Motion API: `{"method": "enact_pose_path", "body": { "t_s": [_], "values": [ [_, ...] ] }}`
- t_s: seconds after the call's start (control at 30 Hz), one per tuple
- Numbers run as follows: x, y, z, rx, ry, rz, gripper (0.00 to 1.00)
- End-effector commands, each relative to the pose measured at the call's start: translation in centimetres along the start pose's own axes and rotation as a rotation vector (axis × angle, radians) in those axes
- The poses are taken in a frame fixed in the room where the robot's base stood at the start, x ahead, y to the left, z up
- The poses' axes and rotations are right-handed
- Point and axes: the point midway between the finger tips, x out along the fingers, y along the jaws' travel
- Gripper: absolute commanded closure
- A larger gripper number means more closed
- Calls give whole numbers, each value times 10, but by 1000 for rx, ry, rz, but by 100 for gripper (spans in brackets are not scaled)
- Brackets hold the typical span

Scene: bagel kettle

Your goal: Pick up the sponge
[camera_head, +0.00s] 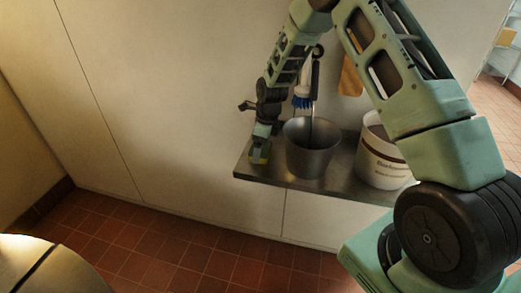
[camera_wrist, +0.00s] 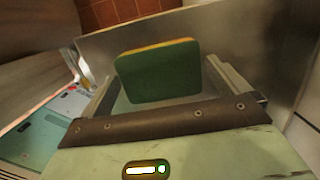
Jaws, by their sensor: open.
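The sponge (camera_wrist: 158,74) shows in the wrist view as a dark green rounded pad with a thin yellow layer along its top edge. It stands between the two fingers of my gripper (camera_wrist: 165,82), which are spread apart with a visible gap at the right. I cannot tell whether the left finger touches it. In the head view my gripper (camera_head: 261,148) points down at the left end of the metal shelf (camera_head: 250,178). A small yellow bit of the sponge (camera_head: 259,159) shows below it; the rest is hidden there by the gripper.
A grey metal bucket (camera_head: 312,160) stands on the shelf just right of my gripper. A white labelled tub (camera_head: 382,165) stands further right. The tiled floor (camera_head: 150,245) at left is clear.

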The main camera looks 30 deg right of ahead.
Motion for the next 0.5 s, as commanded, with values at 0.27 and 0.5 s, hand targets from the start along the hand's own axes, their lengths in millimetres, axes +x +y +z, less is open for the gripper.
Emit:
{"method": "enact_pose_path", "body": {
  "t_s": [0.27,0.5],
  "values": [
    [0,0,0,0,-1,-1,28],
    [0,0,0,0,-1,-1,36]
  ]
}}
